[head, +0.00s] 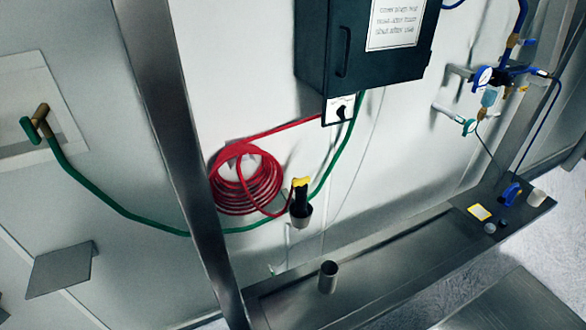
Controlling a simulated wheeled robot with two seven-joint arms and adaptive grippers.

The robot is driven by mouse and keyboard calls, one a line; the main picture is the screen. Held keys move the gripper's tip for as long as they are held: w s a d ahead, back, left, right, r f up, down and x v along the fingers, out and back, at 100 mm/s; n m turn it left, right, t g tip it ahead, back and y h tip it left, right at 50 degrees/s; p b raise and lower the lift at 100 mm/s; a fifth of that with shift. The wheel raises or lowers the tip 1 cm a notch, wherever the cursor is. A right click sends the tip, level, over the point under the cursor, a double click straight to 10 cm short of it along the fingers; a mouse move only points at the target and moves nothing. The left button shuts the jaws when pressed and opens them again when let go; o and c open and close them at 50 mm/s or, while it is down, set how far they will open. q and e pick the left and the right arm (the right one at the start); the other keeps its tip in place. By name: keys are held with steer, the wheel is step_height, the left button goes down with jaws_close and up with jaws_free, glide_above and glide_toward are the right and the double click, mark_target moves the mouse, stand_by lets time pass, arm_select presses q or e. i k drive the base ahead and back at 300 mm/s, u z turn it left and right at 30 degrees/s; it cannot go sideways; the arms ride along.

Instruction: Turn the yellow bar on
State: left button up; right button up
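A flat yellow-edged piece (479,212) also lies on the metal ledge at the right. Neither of my grippers shows.
A red coiled hose (246,182) and green hose (110,205) run along the wall. A dark cabinet (375,45) hangs above a small switch plate (339,109). A metal cup (328,277) stands on the metal ledge (400,262). Gauges and blue valves (485,78) are upper right.

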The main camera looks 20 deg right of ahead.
mark_target(302, 181)
steer(key=k, duration=1.3)
steer(key=z, duration=0.75)
steer(key=i, duration=1.2)
steer(key=u, duration=0.2)
